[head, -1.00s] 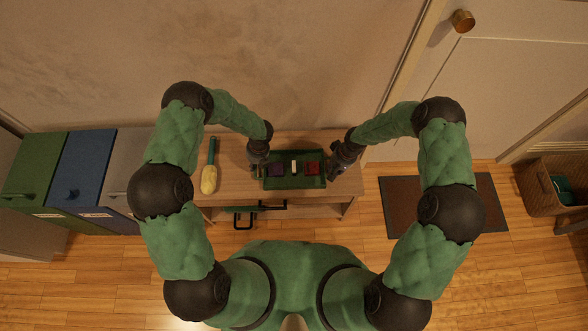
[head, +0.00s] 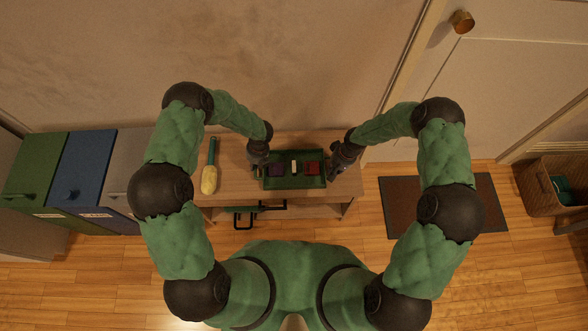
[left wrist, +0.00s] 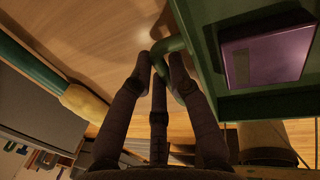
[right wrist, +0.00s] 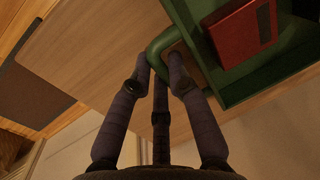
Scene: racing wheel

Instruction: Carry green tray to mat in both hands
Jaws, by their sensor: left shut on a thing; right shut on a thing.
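The green tray (head: 309,185) is over the wooden bench in the head view. A purple item (head: 278,170), a small cream item (head: 294,168) and a red item (head: 312,168) lie in it. My left gripper (head: 258,170) is shut on the tray's left handle, and that handle shows between its fingers in the left wrist view (left wrist: 165,50). My right gripper (head: 332,171) is shut on the right handle, seen in the right wrist view (right wrist: 158,48). I cannot tell whether the tray touches the bench. The brown mat (head: 400,210) lies on the floor right of the bench, partly hidden by my right arm.
A brush with a green handle and yellow head (head: 209,180) lies on the left of the bench (head: 233,150). Green (head: 35,165) and blue (head: 85,165) bins stand at left. A wicker basket (head: 545,190) is at far right. A door is behind the mat. Floor between bench and mat is clear.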

